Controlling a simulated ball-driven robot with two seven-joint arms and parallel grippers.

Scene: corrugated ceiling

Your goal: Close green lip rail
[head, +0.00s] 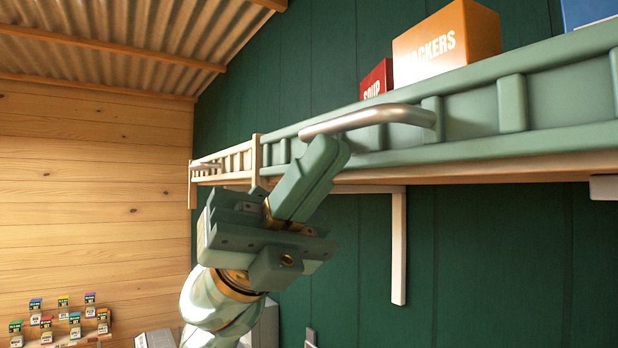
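The green lip rail (513,103) runs along the front edge of a high shelf and stands up from it, seen from below. A silver bar handle (385,117) is fixed to its front. My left gripper (330,147) reaches up from below, with its fingertips at the left end of the handle. Its fingers look pressed together, with no gap showing. Whether the tips touch the handle or the rail cannot be told. My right gripper is not in view.
An orange crackers box (447,43) and a red soup box (376,80) stand on the shelf behind the rail. A cream rail (236,160) adjoins at the left. A pale bracket (398,245) hangs below. Small boxes (75,320) sit lower left.

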